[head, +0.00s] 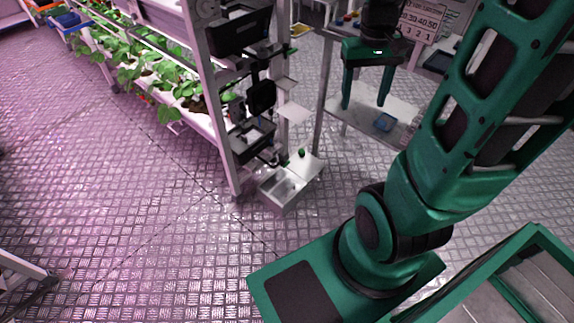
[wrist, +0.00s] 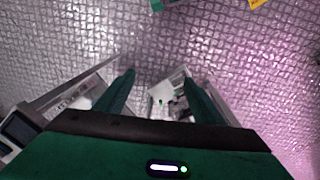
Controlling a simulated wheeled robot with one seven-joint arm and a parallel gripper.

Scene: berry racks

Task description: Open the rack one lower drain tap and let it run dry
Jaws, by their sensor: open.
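The plant rack (head: 215,100) stands left of centre in the head view, with dark boxes and fittings on its end post. Low on this end is a small green part (head: 284,162), perhaps the lower tap handle; it is too small to tell its position. A pale metal basin (head: 285,193) stands on the floor just below. My gripper (head: 364,105) is open and empty, pointing down, to the right of and above the basin. In the wrist view my gripper (wrist: 160,77) has its fingers spread, with a white fitting and small green spots (wrist: 165,92) below between them.
A metal shelf cart (head: 350,112) with a blue dish (head: 385,122) stands behind my gripper. Another green part (head: 291,50) sits higher on the rack end. The patterned floor (head: 140,230) is clear in front and to the left.

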